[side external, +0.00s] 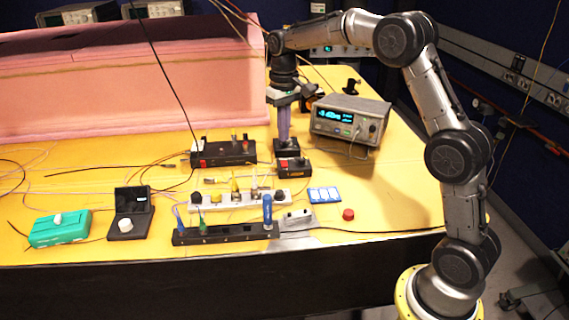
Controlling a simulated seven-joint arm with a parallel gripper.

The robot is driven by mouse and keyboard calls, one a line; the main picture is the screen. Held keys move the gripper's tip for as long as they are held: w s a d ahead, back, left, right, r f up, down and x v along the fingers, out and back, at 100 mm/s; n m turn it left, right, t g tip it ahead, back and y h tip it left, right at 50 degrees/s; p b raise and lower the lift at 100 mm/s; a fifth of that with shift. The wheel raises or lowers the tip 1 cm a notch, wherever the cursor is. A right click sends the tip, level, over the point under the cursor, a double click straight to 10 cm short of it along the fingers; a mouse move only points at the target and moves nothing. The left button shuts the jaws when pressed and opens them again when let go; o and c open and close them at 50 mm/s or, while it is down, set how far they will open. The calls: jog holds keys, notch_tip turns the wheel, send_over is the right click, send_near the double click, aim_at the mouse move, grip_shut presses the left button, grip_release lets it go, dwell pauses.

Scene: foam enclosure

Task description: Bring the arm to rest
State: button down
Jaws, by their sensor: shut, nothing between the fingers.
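My gripper (284,138) points straight down from my arm, which arches in from the right. Its fingers look purple-grey and are shut with nothing held. The fingertips are just above or at a small black block (290,166) with a red button and a label, near the middle of the yellow table (400,195). I cannot tell whether they touch it.
A bench meter (350,122) with a lit display stands just right of my gripper. Black terminal boxes (222,153), a white strip (225,201), a black strip (225,235), a green box (60,229) and loose wires cover the left and front. Pink foam (140,85) walls the back.

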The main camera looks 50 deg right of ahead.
jog(key=shift+r, duration=0.1)
jog(key=s+a+r+n+t, duration=0.1)
jog(key=s+a+r+t, duration=0.45)
jog(key=s+r, duration=0.8)
jog(key=s+a+n, duration=0.1)
jog(key=s+a, duration=0.3)
jog(key=s, duration=0.6)
jog(key=s+f+n, duration=0.1)
jog(key=s+f, duration=0.6)
jog(key=f, duration=0.2)
jog(key=shift+s+a+f, duration=0.2)
jog(key=shift+s+a, duration=0.1)
jog(key=shift+a, duration=0.1)
